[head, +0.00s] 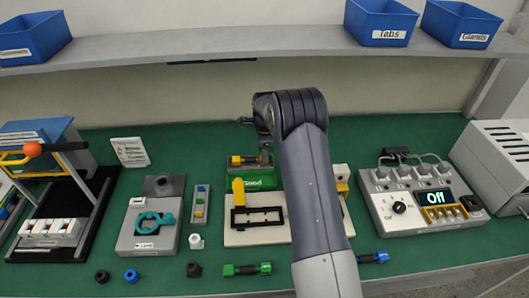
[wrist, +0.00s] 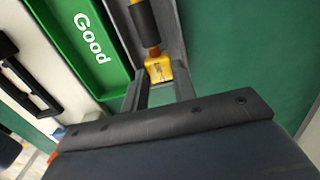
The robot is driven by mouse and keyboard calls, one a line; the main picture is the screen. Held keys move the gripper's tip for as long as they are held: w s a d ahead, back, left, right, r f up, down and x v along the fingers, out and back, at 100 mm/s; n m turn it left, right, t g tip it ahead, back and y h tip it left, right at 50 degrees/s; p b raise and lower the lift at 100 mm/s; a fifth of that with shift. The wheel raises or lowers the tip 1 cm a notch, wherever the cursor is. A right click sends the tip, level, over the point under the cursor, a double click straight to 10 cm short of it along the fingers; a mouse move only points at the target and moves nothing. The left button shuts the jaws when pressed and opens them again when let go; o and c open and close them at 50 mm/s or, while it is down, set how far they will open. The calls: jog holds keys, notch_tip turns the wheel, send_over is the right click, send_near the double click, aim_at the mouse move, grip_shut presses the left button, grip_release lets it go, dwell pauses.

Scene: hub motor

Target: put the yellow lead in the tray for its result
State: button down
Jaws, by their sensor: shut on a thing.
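The yellow lead (head: 249,160) has yellow ends and a dark middle. It lies crosswise behind the green tray marked "Good" (head: 262,184) in the head view. In the wrist view my gripper (wrist: 160,82) is shut on the yellow end of the lead (wrist: 158,68). The lead lies along a grey trough (wrist: 178,45) beside the green tray (wrist: 75,45). I cannot tell whether it rests on the trough's floor or hangs just above it. In the head view my arm hides most of the gripper and the area to its right.
A pale board with a black frame (head: 258,217) lies in front of the green tray. A green lead (head: 247,269) and a blue lead (head: 373,257) lie near the front. A shelf (head: 200,45) with blue bins runs above.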

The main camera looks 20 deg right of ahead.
jog(key=shift+f+b, duration=0.5)
jog(key=shift+f, duration=0.4)
jog(key=c, duration=1.1)
grip_release()
jog(key=shift+o, duration=0.2)
jog(key=shift+w+r, duration=0.1)
jog(key=shift+r, duration=0.25)
notch_tip(320, 180, up, 10)
jog(key=b, duration=0.1)
jog(key=f, duration=0.5)
jog(key=f+p, duration=0.1)
jog(key=f, duration=0.4)
jog(key=shift+s+f, duration=0.2)
jog(key=shift+f, duration=0.05)
jog(key=shift+r, duration=0.1)
